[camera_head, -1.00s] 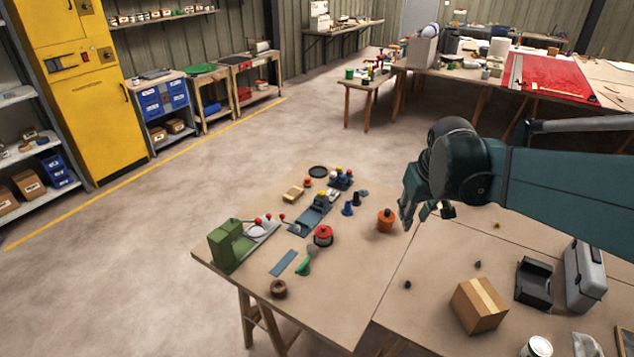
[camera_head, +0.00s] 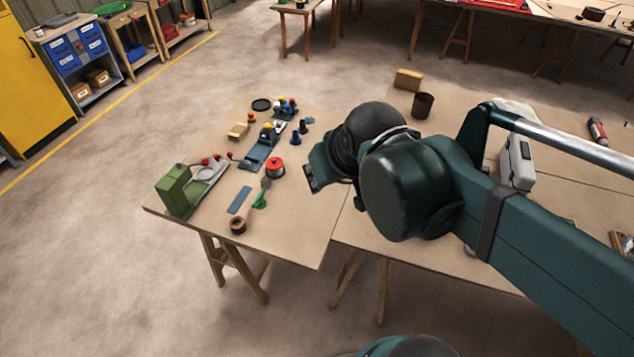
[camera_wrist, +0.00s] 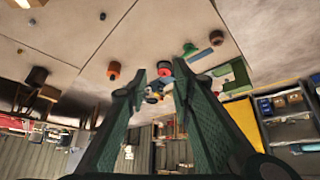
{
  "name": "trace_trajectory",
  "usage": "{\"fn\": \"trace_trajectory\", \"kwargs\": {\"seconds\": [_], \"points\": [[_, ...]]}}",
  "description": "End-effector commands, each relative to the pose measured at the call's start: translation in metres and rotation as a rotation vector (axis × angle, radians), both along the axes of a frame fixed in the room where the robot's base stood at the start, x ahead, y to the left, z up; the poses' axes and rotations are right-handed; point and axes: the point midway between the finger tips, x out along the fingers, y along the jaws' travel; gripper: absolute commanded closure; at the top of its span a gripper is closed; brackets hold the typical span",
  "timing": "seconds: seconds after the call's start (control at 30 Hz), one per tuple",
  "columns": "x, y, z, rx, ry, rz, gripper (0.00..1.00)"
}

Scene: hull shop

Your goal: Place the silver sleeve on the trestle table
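I cannot pick out a silver sleeve with certainty. A pale grey ring-like part (camera_head: 205,172) sits on the plate of the green machine, too small to identify. The trestle table (camera_head: 290,232) has a tan top on wooden legs and carries small parts on its left half. My gripper (camera_head: 316,178) hangs above its right side in the head view, left of my large dark wrist. In the wrist view my gripper (camera_wrist: 160,76) has its two green fingers apart with nothing held between them. My arm hides part of the tabletop.
The green machine (camera_head: 173,190) stands at the table's left corner. A red-topped spool (camera_head: 275,168), a copper-coloured ring (camera_head: 238,226) and a blue strip (camera_head: 240,200) lie nearby. A second tabletop (camera_head: 405,262) adjoins on the right, bearing a grey case (camera_head: 516,162) and a brown cup (camera_head: 422,105).

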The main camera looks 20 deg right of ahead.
Motion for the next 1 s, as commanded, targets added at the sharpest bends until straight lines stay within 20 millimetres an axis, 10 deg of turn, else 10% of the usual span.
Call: {"fn": "trace_trajectory", "kwargs": {"seconds": [1.0], "points": [[-0.019,0.02,-0.006,0.021,-0.039,0.013,0.76]]}}
